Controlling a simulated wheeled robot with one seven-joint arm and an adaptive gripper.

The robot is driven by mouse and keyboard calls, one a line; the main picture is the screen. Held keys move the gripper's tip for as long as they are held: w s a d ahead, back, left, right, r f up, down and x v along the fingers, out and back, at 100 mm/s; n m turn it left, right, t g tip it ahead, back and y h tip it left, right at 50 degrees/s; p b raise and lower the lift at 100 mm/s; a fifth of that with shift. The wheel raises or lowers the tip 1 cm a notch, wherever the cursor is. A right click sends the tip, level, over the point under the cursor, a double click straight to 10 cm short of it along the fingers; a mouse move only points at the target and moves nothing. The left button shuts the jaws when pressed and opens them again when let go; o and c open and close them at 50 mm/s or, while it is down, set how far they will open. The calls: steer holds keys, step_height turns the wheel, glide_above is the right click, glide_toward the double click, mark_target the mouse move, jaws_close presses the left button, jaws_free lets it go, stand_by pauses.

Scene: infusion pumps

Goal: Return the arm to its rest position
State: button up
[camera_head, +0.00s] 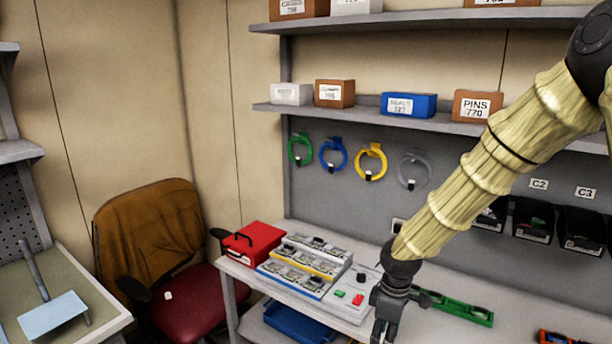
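My arm reaches in from the upper right, and my gripper (384,335) hangs at its lower end near the bottom edge of the view. The gripper points down over the front of the workbench, just right of the white panel with a green and a red button (348,296). The fingertips run to or past the bottom edge, so I cannot tell whether they are open or shut. I see no object clearly held in the gripper.
The bench carries a red box (254,243), a stepped rack of small parts (304,268) and a green tray (456,308). A red chair (188,304) stands left of it. Bins and shelves (395,112) line the back wall, partly behind my arm.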

steer(key=s+a+f+m+b, duration=0.1)
steer(key=s+f+m, duration=0.1)
steer(key=s+f, duration=0.45)
steer(key=s+f+m+y+b, duration=0.1)
steer(key=s+f+m, duration=0.15)
steer(key=f, duration=0.75)
steer(key=s+a+f+m+b, duration=0.1)
steer(key=s+f+m, duration=0.1)
steer(key=s+f, duration=0.45)
steer(key=s+d+f+m+b, duration=0.1)
steer(key=s+d+f+m, duration=0.2)
steer(key=s+f, duration=0.4)
steer(key=s+d+f+m+h+b, duration=0.1)
steer(key=s+d+f+m+b, duration=0.1)
steer(key=s+f, duration=0.5)
steer(key=s+d+m, duration=0.1)
steer(key=s, duration=0.3)
steer(key=shift+h, duration=0.3)
steer(key=shift+s+m, duration=0.1)
steer(key=shift+m, duration=0.15)
